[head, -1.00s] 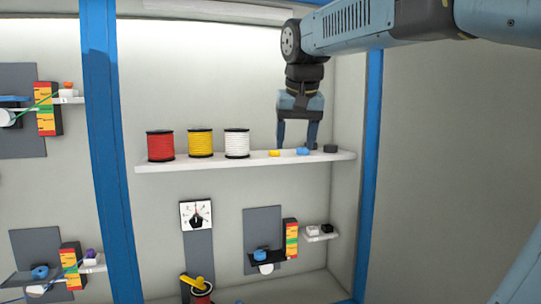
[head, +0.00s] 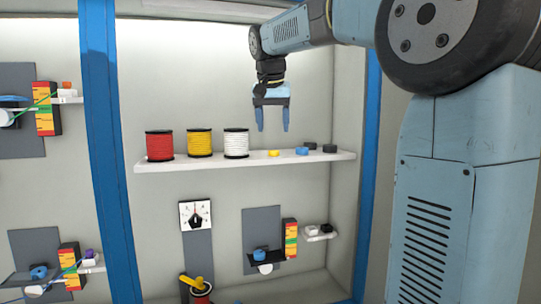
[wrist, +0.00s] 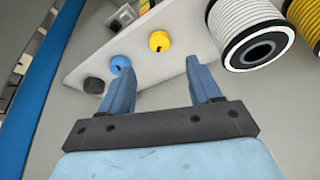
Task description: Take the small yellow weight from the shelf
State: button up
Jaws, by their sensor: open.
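The small yellow weight (head: 274,153) sits on the white shelf (head: 180,165), just right of the white spool in the head view. A blue weight (head: 302,150) and a black weight (head: 330,148) stand to its right. My gripper (head: 272,128) is open and empty, pointing down above the yellow weight with a gap between. In the wrist view the yellow weight (wrist: 159,41) shows beyond and between my two fingers (wrist: 160,85), with the blue weight (wrist: 120,65) beyond the left finger.
Red (head: 159,145), yellow (head: 200,142) and white (head: 236,143) spools stand on the shelf's left and middle. The white spool is closest to my gripper. A blue frame post (head: 368,170) stands to the right. Below hang a dial (head: 195,214) and a small side shelf (head: 320,235).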

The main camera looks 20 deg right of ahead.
aim_at(274, 151)
jog(key=shift+s+x, duration=0.2)
jog(key=shift+x, duration=3.3)
jog(key=shift+a+f, duration=0.15)
jog(key=shift+a, duration=0.05)
jog(key=shift+c, duration=0.2)
grip_shut()
